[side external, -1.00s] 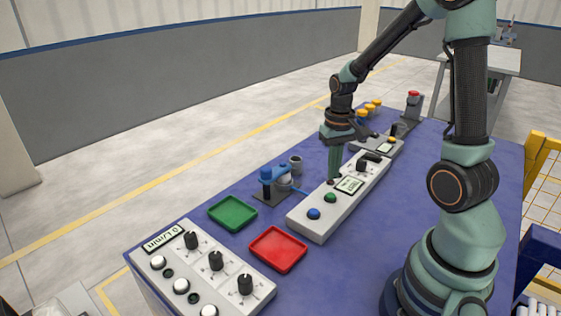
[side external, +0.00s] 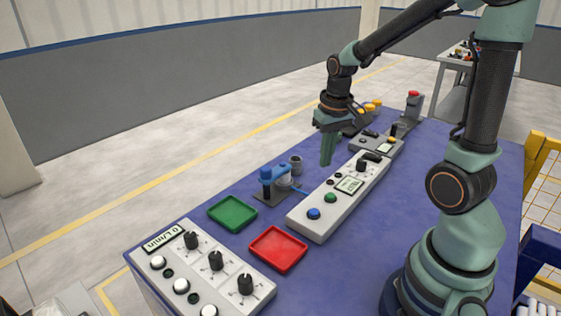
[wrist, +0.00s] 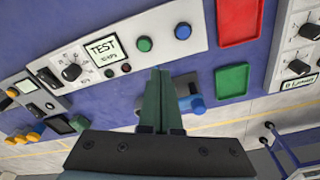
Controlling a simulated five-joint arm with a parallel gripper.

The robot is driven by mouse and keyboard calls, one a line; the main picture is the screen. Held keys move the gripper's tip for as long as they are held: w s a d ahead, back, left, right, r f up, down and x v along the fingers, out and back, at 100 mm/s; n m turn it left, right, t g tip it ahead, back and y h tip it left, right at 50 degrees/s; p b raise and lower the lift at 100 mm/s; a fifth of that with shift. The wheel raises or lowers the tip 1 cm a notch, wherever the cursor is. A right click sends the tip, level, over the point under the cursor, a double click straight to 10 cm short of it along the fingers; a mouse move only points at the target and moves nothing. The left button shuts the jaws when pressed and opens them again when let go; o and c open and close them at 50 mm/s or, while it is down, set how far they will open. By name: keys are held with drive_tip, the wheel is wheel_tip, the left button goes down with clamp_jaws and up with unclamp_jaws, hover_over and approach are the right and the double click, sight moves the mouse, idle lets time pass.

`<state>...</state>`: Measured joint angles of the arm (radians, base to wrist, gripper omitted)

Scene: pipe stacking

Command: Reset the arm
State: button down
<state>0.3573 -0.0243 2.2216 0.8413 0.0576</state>
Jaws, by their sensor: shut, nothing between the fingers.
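My gripper (side external: 326,160) is shut and empty, its green fingers pointing down above the table. In the side view it hangs beyond the middle control panel (side external: 320,224), to the upper left of its small display. In the wrist view the shut fingers (wrist: 158,72) point toward that panel, which has a TEST display (wrist: 102,49), a knob and blue and green buttons. The fingers partly cover the blue clamp-like fixture (wrist: 192,103), which also shows in the side view (side external: 267,176).
A green tray (side external: 233,214) and a red tray (side external: 278,250) lie on the blue table. A panel with knobs (side external: 216,262) is at the front left. A grey cylinder (side external: 295,164) stands by the blue fixture. A red-topped post (side external: 413,105) and yellow knobs are at the back.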

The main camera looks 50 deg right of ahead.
drive_tip(key=s+a+r+n+t, duration=0.3)
drive_tip(key=a+r+n+t, duration=0.1)
drive_tip(key=a+r, duration=0.6)
drive_tip(key=shift+a+n, duration=0.4)
drive_tip(key=shift+a, duration=0.5)
